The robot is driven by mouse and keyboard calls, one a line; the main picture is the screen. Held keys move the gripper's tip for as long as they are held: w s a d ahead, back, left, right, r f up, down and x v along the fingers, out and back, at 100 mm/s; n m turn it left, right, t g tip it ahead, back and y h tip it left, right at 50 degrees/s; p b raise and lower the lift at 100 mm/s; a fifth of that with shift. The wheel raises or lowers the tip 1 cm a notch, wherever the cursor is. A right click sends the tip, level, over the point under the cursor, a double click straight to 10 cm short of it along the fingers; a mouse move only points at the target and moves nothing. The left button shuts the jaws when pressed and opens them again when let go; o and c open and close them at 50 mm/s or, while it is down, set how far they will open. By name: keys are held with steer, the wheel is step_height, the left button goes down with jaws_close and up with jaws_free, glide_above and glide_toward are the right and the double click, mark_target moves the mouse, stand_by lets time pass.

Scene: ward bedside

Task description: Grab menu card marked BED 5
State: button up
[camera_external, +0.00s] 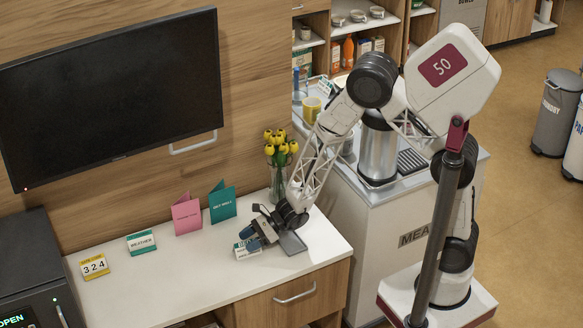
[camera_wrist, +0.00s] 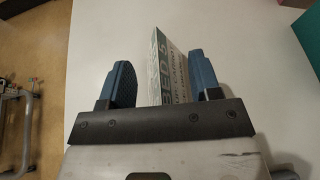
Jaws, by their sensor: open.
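The menu card marked BED 5 (camera_wrist: 167,68) stands between the two fingers of my gripper (camera_wrist: 160,83) in the wrist view. It is white with a green top band and is seen edge-on, nearer the right finger; I cannot tell whether it touches that finger. In the external view the card (camera_external: 247,249) stands on the white counter at the front right, and my gripper (camera_external: 258,237) is open over it, pointing down. The gripper hides part of the card, and its lettering is too small to read in that view.
On the counter (camera_external: 178,280) stand a WEATHER card (camera_external: 141,243), a pink card (camera_external: 187,214), a teal card (camera_external: 222,202) and a yellow 324 card (camera_external: 94,266). A vase of yellow flowers (camera_external: 278,180) stands close behind my gripper. The counter's front left is clear.

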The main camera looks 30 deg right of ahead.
stand_by(0.4)
steer(key=c, duration=1)
steer(key=shift+r, duration=0.2)
steer(key=shift+r, duration=1.7)
steer(key=s+d, duration=0.3)
steer(key=d, duration=0.1)
steer(key=s+d, duration=0.4)
steer(key=s+d+r, duration=0.1)
steer(key=s+d, duration=0.2)
steer(key=d, duration=0.1)
steer(key=shift+s+d+r, duration=0.1)
steer(key=shift+s, duration=0.15)
